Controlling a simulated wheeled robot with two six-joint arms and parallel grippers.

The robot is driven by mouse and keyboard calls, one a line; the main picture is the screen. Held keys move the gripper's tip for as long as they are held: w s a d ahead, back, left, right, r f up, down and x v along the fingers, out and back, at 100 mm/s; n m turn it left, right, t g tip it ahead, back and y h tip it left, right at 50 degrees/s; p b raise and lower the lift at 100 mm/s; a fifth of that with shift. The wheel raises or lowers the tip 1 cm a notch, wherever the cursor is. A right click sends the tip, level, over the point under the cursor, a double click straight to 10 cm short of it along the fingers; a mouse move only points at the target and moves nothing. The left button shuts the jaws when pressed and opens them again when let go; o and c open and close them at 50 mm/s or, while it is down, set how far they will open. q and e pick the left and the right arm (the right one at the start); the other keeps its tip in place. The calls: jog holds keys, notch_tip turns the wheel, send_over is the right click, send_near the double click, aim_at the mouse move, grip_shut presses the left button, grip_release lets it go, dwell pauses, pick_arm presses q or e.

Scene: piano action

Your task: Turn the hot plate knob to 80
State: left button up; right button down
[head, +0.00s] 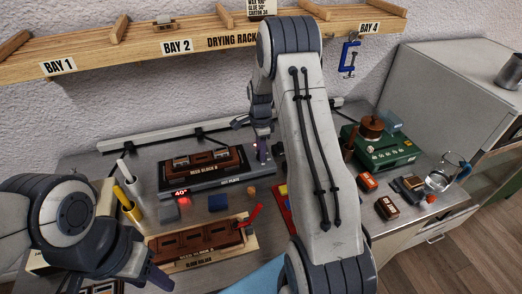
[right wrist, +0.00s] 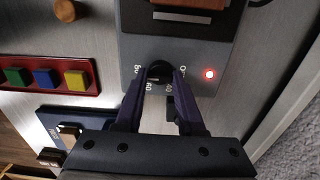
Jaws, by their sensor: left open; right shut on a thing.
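The hot plate (head: 232,180) is a dark grey slab near the middle of the bench, with a wooden mold block (head: 205,160) on top. Its red display (head: 181,193) reads 40°. My right gripper (right wrist: 160,78) is shut on the knob, one fingertip on each side. My left gripper (head: 157,276) is open and empty at the lower left, away from the hot plate.
A wooden block holder (head: 185,262) lies in front of the hot plate. A red tray (right wrist: 50,62) with coloured blocks is beside it. A green machine (head: 385,152) and small boxes stand at the right. The drying rack (head: 120,58) hangs above.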

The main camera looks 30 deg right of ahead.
jog(key=c, duration=0.5)
grip_release()
pick_arm(q)
jog(key=shift+f+b, duration=0.95)
jog(key=shift+b, duration=0.05)
pick_arm(e)
notch_tip(320, 180, up, 10)
jog(key=shift+r, duration=0.25)
